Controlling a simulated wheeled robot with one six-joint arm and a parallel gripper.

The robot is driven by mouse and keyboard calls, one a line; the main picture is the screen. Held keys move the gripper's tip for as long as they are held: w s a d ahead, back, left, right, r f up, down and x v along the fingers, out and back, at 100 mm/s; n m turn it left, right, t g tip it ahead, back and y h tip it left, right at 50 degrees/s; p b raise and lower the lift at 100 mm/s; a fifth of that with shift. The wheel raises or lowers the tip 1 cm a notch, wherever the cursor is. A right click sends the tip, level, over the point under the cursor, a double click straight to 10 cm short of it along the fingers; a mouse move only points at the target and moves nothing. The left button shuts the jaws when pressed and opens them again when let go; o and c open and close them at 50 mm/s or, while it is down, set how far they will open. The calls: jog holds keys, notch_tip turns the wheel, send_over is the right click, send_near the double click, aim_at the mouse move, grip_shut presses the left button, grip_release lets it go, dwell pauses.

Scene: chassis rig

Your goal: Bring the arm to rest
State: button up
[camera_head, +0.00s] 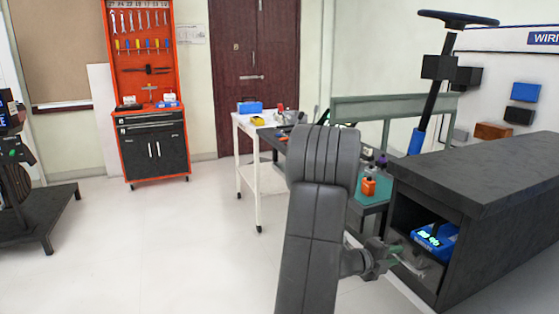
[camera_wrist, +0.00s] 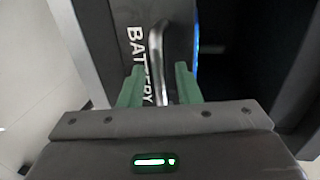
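My arm rises through the middle of the head view and bends down to the right. My gripper (camera_head: 395,252) is at the open front of the dark chassis unit (camera_head: 475,170), low on its left side. In the wrist view, the green fingers of my gripper (camera_wrist: 159,68) stand apart, one on each side of a bent metal handle (camera_wrist: 156,48). Gaps show between handle and fingers, so the gripper looks open. The handle is beside a dark panel lettered BATTERY (camera_wrist: 135,50). A blue box with a lit display (camera_head: 437,238) sits inside the bay.
A steering wheel on a column (camera_head: 457,19) stands above the unit. An orange tool cabinet (camera_head: 150,120) is at the back left. The floor on the left is largely clear.

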jog(key=shift+x, duration=1.05)
jog(key=shift+v, duration=0.95)
jog(key=shift+f, duration=0.2)
